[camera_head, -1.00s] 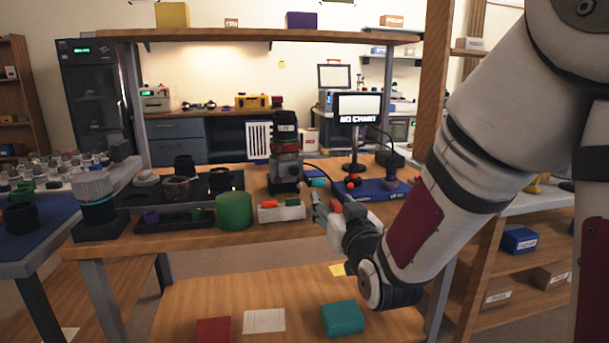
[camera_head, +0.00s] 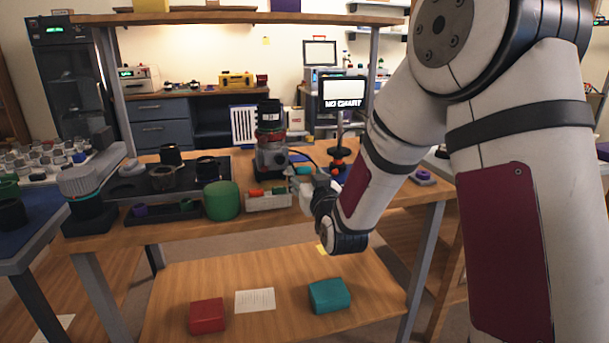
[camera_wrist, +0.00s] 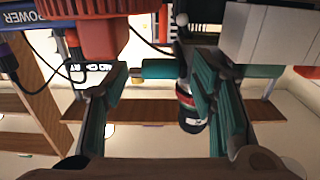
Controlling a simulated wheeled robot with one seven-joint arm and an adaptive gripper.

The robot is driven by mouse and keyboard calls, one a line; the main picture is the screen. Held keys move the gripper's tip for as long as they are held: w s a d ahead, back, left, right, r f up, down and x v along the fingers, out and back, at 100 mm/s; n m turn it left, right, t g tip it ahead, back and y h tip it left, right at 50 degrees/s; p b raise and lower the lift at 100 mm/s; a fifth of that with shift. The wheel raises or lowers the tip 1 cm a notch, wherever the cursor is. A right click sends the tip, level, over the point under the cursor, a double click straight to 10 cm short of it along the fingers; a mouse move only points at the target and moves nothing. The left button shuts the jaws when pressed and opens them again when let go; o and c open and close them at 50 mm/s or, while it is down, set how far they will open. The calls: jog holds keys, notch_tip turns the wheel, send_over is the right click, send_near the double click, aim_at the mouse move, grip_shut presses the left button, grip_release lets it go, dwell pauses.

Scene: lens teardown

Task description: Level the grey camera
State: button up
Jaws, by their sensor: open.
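The grey camera (camera_head: 270,157) stands on the main workbench, with a dark lens with a red ring (camera_head: 269,116) pointing up from it. My gripper (camera_head: 297,180) is just right of the camera, low over the bench's front part. In the wrist view, my gripper (camera_wrist: 152,75) is open, with its green-padded fingers apart. A teal cylinder with a brass-coloured end (camera_wrist: 158,69) lies between or just beyond the fingertips; I cannot tell whether they touch it. The lens (camera_wrist: 190,105) shows upside down, partly behind the right finger. The camera's tilt is hard to judge.
A white tray of small coloured parts (camera_head: 268,202) and a green cylinder (camera_head: 221,201) stand left of my gripper. A chart screen (camera_head: 343,92) stands behind it on the right. A cable runs near the camera. The lower shelf (camera_head: 190,285) has open room.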

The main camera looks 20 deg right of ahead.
jog(key=shift+w, duration=1.05)
grip_shut()
jog(key=shift+d, duration=0.1)
jog(key=shift+r, duration=0.15)
